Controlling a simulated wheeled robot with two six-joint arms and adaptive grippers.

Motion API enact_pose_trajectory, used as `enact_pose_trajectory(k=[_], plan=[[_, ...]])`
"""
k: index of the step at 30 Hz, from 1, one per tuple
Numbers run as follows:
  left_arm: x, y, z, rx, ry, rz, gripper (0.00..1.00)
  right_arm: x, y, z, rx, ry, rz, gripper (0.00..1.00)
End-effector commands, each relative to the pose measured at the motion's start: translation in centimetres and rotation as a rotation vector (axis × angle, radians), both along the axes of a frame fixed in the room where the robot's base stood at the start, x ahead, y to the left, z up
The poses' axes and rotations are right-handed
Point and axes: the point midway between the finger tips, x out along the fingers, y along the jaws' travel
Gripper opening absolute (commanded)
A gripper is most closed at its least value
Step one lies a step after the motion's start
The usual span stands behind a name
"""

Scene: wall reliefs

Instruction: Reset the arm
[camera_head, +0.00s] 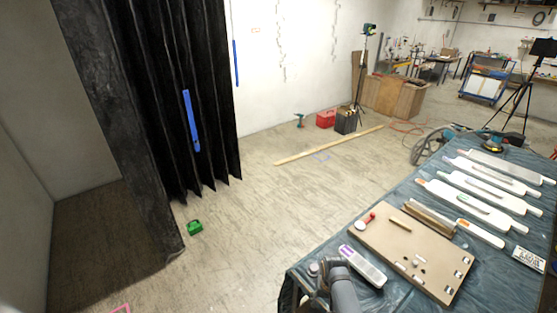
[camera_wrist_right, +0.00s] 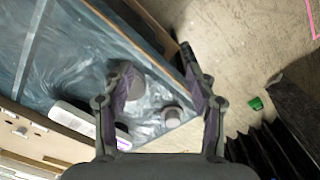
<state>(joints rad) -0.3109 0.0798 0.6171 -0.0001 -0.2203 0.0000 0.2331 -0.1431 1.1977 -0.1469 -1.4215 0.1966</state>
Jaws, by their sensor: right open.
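My right gripper (camera_head: 325,272) is at the front left corner of the covered table in the head view, with its grey arm coming up from the bottom edge. In the right wrist view my right gripper (camera_wrist_right: 160,85) has its two fingers spread wide apart with nothing held between them. Beyond the fingers lie a round grey piece (camera_wrist_right: 172,115) and another grey piece (camera_wrist_right: 132,88), near the table's corner. My left gripper is in neither view.
The table (camera_head: 500,285) has a blue plastic cover. It bears a brown board (camera_head: 385,245), a white device (camera_head: 362,266) beside my right arm, and several white paddle-shaped tools. A black curtain (camera_head: 170,90) hangs at left. A green object (camera_head: 195,228) lies on open floor.

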Motion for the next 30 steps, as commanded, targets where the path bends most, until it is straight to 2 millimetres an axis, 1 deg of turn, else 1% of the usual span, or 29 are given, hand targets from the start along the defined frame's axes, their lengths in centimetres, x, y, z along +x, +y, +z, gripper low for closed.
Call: enact_pose_trajectory(k=[1, 3, 5, 8, 11, 14, 15, 17, 18, 22, 23, 24, 26, 27, 29, 30], plan=[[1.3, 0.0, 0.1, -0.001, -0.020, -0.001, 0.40, -0.8, -0.3, -1.4, -0.002, 0.003, 0.006, 0.57], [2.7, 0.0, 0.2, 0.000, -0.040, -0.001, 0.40, -2.0, -0.7, -3.3, -0.004, 0.001, 0.016, 0.57], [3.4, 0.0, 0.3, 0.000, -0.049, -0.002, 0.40, -3.1, -1.1, -5.0, -0.006, -0.001, 0.025, 0.57], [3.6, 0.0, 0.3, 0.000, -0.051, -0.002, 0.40, -5.4, -1.9, -8.1, -0.009, -0.008, 0.040, 0.57], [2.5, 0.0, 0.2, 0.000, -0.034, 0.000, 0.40, -8.6, -2.9, -11.7, -0.011, -0.013, 0.058, 0.57], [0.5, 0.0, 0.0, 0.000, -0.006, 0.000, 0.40, -13.4, -4.4, -15.8, -0.018, -0.019, 0.081, 0.57], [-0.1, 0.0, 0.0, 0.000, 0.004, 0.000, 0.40, -15.8, -5.1, -17.5, -0.022, -0.023, 0.089, 0.57], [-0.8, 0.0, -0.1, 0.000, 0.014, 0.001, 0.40, -19.5, -6.3, -19.8, -0.028, -0.029, 0.105, 0.57], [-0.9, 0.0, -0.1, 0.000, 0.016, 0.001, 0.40, -21.8, -7.1, -21.0, -0.033, -0.035, 0.113, 0.57], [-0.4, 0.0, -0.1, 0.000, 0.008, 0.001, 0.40, -28.5, -9.3, -23.6, -0.049, -0.052, 0.137, 0.57], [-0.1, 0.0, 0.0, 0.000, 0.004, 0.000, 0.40, -29.9, -9.7, -24.0, -0.053, -0.055, 0.141, 0.57], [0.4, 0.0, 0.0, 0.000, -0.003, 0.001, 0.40, -31.7, -10.3, -24.4, -0.058, -0.059, 0.147, 0.57], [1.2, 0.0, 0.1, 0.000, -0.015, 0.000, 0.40, -34.3, -11.2, -24.9, -0.065, -0.064, 0.156, 0.57], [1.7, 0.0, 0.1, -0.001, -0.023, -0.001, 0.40, -36.1, -11.8, -25.2, -0.072, -0.067, 0.162, 0.57], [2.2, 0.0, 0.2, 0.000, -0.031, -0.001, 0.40, -38.6, -12.6, -25.4, -0.080, -0.071, 0.171, 0.57], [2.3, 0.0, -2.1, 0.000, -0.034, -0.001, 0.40, -37.9, -12.5, -27.7, -0.080, -0.084, 0.171, 0.57]])
